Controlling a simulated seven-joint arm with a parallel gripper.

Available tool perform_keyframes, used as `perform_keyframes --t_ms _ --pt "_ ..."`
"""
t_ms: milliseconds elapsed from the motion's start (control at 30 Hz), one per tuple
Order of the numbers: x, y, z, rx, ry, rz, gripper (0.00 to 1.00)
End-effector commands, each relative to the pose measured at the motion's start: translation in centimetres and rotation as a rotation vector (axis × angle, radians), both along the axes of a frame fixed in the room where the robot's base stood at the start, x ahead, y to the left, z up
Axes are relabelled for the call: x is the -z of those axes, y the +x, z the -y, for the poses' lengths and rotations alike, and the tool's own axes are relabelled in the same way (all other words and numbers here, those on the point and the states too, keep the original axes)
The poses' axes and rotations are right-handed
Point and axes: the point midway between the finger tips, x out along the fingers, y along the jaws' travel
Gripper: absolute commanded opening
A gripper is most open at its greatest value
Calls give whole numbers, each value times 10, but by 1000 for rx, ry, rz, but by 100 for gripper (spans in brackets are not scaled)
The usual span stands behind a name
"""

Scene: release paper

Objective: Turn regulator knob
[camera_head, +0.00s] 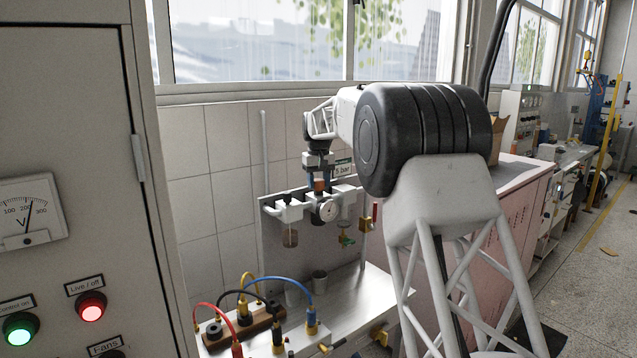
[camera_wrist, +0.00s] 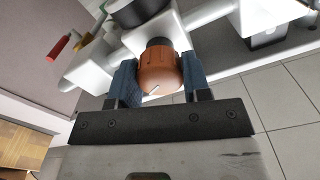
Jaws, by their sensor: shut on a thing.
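The regulator knob (camera_wrist: 158,70) is an orange-brown ribbed cap with a short white mark, seen in the wrist view. It sits on the white regulator body (camera_wrist: 168,28). My gripper (camera_wrist: 160,80) has its two blue fingers on opposite sides of the knob and is shut on it. In the head view my gripper (camera_head: 319,176) points down at the top of the regulator, with the orange knob (camera_head: 319,185) showing small between the fingers. A round dial gauge (camera_head: 327,210) is on the regulator front, just below the knob. A label above it (camera_head: 343,170) reads "5 bar".
A red-handled valve (camera_head: 374,213) is to the right of the regulator. Below, colored cables plug into a wooden block (camera_head: 245,325) on the metal bench. A grey cabinet (camera_head: 75,130) stands at the left.

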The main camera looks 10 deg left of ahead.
Motion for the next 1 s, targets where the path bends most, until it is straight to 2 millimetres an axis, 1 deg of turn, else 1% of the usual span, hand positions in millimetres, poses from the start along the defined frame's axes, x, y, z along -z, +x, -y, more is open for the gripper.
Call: perform_keyframes --t_ms 200,400,600,967,1000 --pt "-1 0 0 -165 1 4 20" --pt "-1 1 0 -260 1 3 20" --pt "-1 1 -1 -300 1 3 20" --pt "-1 1 -1 -305 1 3 20" --pt "-1 1 -1 -305 1 3 47"
